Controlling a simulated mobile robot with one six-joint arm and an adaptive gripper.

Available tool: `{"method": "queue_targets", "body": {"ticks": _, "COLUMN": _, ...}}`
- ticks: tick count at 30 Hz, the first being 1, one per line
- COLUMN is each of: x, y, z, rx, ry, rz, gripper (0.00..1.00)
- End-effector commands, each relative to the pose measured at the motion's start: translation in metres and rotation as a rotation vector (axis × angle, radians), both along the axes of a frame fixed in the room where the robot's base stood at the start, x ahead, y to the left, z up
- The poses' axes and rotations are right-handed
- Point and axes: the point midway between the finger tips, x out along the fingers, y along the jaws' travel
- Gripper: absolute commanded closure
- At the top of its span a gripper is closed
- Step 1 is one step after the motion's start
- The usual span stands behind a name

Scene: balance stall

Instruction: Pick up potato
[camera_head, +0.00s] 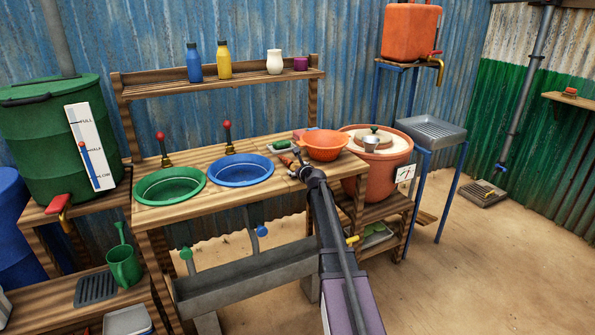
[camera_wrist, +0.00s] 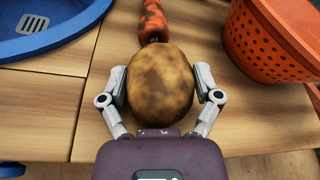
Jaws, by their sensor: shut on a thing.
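The potato (camera_wrist: 160,88) is brown and mottled, and it fills the middle of the wrist view. My gripper (camera_wrist: 160,80) has one finger on each side of it, shut on the potato. In the head view, my gripper (camera_head: 299,160) is over the right part of the wooden counter, and the potato is too small or hidden there to make out clearly. Whether the potato is clear of the counter I cannot tell.
An orange carrot-like thing (camera_wrist: 152,20) lies just beyond the potato. An orange colander (camera_wrist: 265,45) stands close on the right, and a blue basin (camera_wrist: 60,25) is on the left. A green basin (camera_head: 170,186) sits farther left on the counter (camera_head: 205,207).

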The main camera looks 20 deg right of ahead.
Motion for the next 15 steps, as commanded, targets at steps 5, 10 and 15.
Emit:
{"method": "queue_targets", "body": {"ticks": 5, "x": 0.0001, "y": -0.0001, "z": 0.0, "rx": 0.0, "ry": 0.0, "rz": 0.0, "gripper": 0.7}}
{"method": "queue_targets", "body": {"ticks": 10, "x": 0.0001, "y": -0.0002, "z": 0.0025, "rx": 0.0, "ry": 0.0, "rz": 0.0, "gripper": 0.7}}
{"method": "queue_targets", "body": {"ticks": 15, "x": 0.0, "y": -0.0003, "z": 0.0094, "rx": 0.0, "ry": 0.0, "rz": 0.0, "gripper": 0.7}}
